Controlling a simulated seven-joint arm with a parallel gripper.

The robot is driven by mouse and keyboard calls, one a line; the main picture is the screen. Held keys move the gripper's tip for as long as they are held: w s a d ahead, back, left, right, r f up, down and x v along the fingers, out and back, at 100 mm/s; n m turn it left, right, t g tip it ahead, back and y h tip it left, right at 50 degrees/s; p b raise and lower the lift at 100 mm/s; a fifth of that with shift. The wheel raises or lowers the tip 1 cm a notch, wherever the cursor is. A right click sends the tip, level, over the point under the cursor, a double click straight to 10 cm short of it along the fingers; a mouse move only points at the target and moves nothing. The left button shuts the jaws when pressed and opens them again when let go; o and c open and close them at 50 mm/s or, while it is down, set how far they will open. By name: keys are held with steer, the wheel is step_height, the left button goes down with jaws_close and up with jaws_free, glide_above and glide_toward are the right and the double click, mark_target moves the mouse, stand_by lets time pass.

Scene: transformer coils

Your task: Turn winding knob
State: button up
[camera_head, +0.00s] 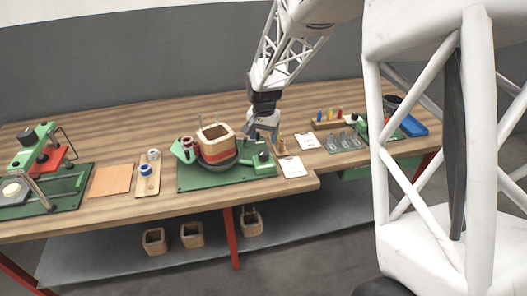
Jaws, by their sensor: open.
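The winding station has a green base (240,182) on the wooden bench. A square wooden coil form (214,139) stands upright on its dark round turntable, with a reddish band around its lower part. A green block with a small dark knob (264,156) sits at the right end of the base. My gripper (264,134) is open, pointing down just above and behind this block. Its fingers are small in view, and I cannot tell whether they touch the knob.
An orange sheet (111,180) and a wooden spool holder (147,180) lie to the left. A green press with a red part (45,155) stands at far left. White cards (293,167), a tool rack (327,124) and a blue tray (413,127) are to the right. Wooden forms (154,241) sit on the lower shelf.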

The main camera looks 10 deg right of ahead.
mark_target(263, 153)
steer(key=n, duration=0.6)
steer(key=shift+n, duration=0.4)
steer(key=n, duration=0.7)
steer(key=shift+f, duration=0.2)
steer(key=shift+f, duration=3.75)
